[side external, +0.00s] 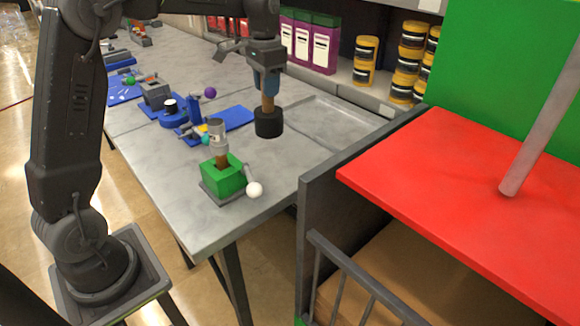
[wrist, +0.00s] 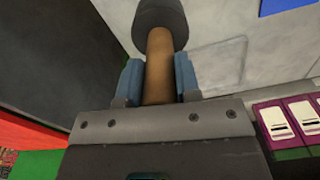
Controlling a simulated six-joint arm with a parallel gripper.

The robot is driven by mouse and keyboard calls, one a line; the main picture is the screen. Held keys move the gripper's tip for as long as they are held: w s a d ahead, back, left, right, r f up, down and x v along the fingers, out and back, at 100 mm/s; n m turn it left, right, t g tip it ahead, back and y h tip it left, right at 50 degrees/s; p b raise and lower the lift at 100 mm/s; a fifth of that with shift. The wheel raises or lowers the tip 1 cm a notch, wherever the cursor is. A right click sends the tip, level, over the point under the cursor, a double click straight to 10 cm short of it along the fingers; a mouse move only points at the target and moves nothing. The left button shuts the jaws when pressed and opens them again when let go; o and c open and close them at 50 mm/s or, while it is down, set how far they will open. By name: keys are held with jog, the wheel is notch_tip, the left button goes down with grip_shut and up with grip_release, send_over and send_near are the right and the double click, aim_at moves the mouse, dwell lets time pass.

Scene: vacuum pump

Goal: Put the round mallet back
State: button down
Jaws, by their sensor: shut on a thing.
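The round mallet has a black cylindrical head (side external: 268,122) and a light wooden handle (wrist: 159,70). My gripper (side external: 267,88) has blue fingers, shut on the handle from both sides, as the wrist view also shows. The mallet hangs upright, head down, over the grey table. I cannot tell from the picture whether the head touches the tabletop. In the wrist view the head (wrist: 160,25) is at the top, beyond the fingers. A shallow rectangular recess (side external: 335,122) in the tabletop lies to the right of the head.
A green vise-like block (side external: 222,178) with a white-knobbed lever stands at the table's near end, holding a grey-headed, brown-shafted piece (side external: 217,135). Blue mats (side external: 238,117) with small parts lie left. Purple boxes (side external: 325,48) and yellow-black containers (side external: 364,60) stand behind. A red-topped cabinet (side external: 430,165) borders the right.

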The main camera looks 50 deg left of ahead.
aim_at(255, 112)
jog(key=s+a+r, duration=0.2)
jog(key=shift+s+m, duration=0.3)
jog(key=shift+m, duration=0.1)
jog(key=shift+d, duration=0.1)
jog(key=w+d+f, duration=0.5)
jog(key=d+f, duration=0.4)
jog(key=f, duration=0.1)
jog(key=shift+w+d+f, duration=0.2)
jog(key=shift+w+f, duration=0.05)
jog(key=shift+w, duration=0.05)
jog(key=shift+f, duration=0.1)
jog(key=c, duration=0.8)
grip_release()
jog(key=shift+f, duration=0.15)
